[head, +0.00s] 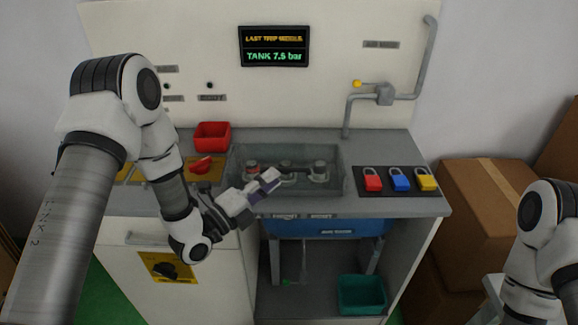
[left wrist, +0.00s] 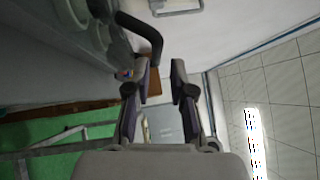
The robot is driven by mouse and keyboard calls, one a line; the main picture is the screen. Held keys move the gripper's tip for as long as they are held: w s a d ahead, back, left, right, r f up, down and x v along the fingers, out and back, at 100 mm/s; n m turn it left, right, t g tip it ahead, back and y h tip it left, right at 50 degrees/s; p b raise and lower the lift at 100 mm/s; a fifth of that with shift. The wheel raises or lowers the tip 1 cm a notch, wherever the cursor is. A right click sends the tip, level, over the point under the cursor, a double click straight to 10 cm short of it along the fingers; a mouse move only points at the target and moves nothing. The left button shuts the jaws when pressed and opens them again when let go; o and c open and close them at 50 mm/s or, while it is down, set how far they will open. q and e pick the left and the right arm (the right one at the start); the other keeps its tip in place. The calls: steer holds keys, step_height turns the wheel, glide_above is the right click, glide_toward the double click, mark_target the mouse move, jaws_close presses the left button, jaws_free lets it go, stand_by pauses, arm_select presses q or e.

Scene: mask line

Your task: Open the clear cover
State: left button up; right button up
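The clear cover (head: 335,182) is a see-through box on the grey counter, and it looks closed. Several round knobs show through it. My left gripper (head: 268,183) is at the cover's front, left of its middle; contact cannot be told. In the left wrist view my left gripper (left wrist: 161,72) has its fingers apart with nothing between them. A dark curved bar (left wrist: 148,34) shows just beyond the fingertips, possibly a handle. My right gripper is out of view; only part of my right arm shows at the right edge.
A red bin (head: 212,136) and a red switch (head: 201,166) are left of the cover. Red (head: 373,183), blue (head: 399,182) and yellow (head: 425,182) padlocks lie right of it. A teal bin (head: 361,294) stands below. Cardboard boxes (head: 485,200) stand at the right.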

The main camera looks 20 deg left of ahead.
mark_target(285, 170)
arm_select(q)
steer(key=x, duration=0.5)
steer(key=shift+w+f+p, duration=0.1)
steer(key=shift+f+p, duration=0.2)
steer(key=shift+r, duration=0.1)
jaws_close()
